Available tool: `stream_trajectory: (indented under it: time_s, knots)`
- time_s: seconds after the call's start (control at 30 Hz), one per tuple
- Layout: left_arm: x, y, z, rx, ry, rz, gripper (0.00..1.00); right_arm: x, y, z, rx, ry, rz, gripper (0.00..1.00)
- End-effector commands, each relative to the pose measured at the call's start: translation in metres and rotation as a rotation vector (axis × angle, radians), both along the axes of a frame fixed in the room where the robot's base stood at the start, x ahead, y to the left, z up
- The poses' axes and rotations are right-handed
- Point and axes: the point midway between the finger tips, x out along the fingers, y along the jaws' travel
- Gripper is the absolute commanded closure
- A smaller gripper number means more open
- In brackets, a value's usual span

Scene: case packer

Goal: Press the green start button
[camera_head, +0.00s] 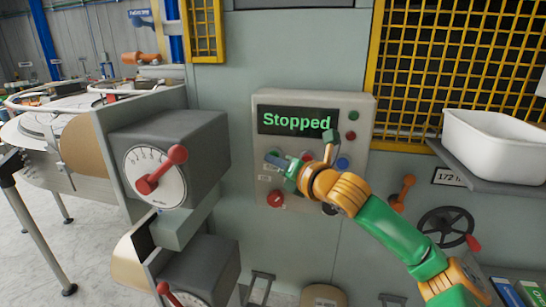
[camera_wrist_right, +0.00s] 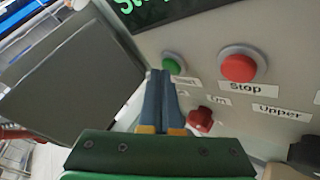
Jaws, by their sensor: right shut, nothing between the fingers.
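The green start button (camera_wrist_right: 174,66) sits in a light ring on the control panel (camera_head: 360,110), beside a red Stop button (camera_wrist_right: 238,67) in the right wrist view. My right gripper (camera_head: 268,161) is at the left part of the panel. Its blue fingers (camera_wrist_right: 160,74) are shut with nothing between them, and their tips overlap the lower left edge of the green button in the right wrist view. I cannot tell whether they touch it. In the head view the hand covers part of the button row. My left gripper is not in view.
The panel's display (camera_head: 297,122) reads "Stopped" in green. A grey box with a red-handled dial (camera_head: 155,177) juts out left of the panel. A red knob (camera_wrist_right: 200,119) is below the buttons. A white bin (camera_head: 495,145) stands on a shelf at right, above a black handwheel (camera_head: 445,227).

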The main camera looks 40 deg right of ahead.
Motion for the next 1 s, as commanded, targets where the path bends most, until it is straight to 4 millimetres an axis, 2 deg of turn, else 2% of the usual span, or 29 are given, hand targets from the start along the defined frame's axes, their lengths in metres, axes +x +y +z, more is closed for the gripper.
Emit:
stream_trajectory:
  time_s: [0.6,1.0]
  knots:
    - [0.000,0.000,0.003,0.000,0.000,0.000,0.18,0.002,-0.003,0.000,-0.001,-0.001,0.000,1.00]
    - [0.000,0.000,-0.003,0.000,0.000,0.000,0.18,-0.009,0.010,-0.001,-0.001,0.000,0.000,1.00]
